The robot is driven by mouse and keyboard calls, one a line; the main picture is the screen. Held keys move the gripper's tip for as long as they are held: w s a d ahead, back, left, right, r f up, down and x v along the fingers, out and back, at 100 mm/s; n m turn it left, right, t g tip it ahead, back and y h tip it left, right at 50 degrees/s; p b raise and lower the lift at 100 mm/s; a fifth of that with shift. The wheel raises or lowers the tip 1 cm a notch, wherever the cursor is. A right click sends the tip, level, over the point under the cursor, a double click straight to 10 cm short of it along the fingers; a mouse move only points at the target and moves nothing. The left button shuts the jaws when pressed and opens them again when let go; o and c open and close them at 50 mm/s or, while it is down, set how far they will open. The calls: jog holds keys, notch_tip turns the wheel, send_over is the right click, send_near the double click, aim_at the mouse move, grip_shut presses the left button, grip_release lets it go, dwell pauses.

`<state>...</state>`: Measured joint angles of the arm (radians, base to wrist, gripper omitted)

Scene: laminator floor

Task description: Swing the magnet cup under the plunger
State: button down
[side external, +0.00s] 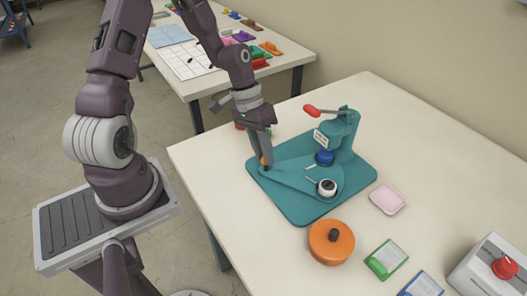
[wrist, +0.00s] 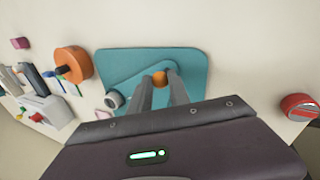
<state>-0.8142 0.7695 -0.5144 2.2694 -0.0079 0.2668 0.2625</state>
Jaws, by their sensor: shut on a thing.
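A teal press (side external: 345,135) stands on a teal base plate (side external: 300,212), with a red lever and a blue plunger (side external: 324,158) on its column. The magnet cup (side external: 327,187), white with a dark centre, sits at the wide end of a flat teal swing arm (side external: 290,180). It is in front of the plunger, not beneath it. My gripper (side external: 263,161) is shut on the orange knob (wrist: 159,78) at the narrow end of the swing arm. In the wrist view, the cup (wrist: 114,99) shows left of my fingers, and the plunger is not clearly visible.
An orange round pot (side external: 331,242) stands in front of the base plate, and a pink tray (side external: 387,200) lies at its right. Green and blue packets and a box with a red button (side external: 505,267) lie farther front right. The table behind the press is clear.

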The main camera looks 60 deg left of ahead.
jog(key=shift+s+d, duration=0.1)
dwell(0.9)
jog(key=shift+s+d+n+t, duration=0.45)
jog(key=shift+d+n, duration=0.2)
jog(key=shift+n, duration=0.45)
jog(key=shift+s+d+n+t+y, duration=0.15)
jog(key=shift+s+d+n+t, duration=0.1)
jog(key=shift+d+n, duration=0.3)
jog(key=shift+s+d+n+t+y, duration=0.15)
jog(key=shift+s+d+n, duration=0.2)
jog(key=shift+n, duration=0.3)
jog(key=shift+s+d+n+t+y, duration=0.15)
jog(key=shift+d+n+t+y, duration=0.25)
jog(key=shift+d+n, duration=0.95)
jog(key=shift+d+n+t+y, duration=0.3)
jog(key=shift+d+n, duration=0.65)
jog(key=shift+n, duration=0.3)
jog(key=shift+w+d+n+y, duration=0.2)
jog(key=shift+d+n+y, duration=0.1)
jog(key=shift+d+n, duration=0.5)
jog(key=shift+w+d+n+y, duration=0.25)
jog(key=shift+d+n, duration=0.3)
jog(key=shift+n, duration=0.35)
jog(key=shift+w+d+n+t+y, duration=0.15)
jog(key=shift+w+d+n+y, duration=0.1)
jog(key=shift+d+n, duration=0.3)
jog(key=shift+w+d+n+t+y, duration=0.1)
jog(key=shift+w+d+n+y, duration=0.2)
jog(key=shift+n, duration=0.45)
jog(key=shift+d, duration=0.15)
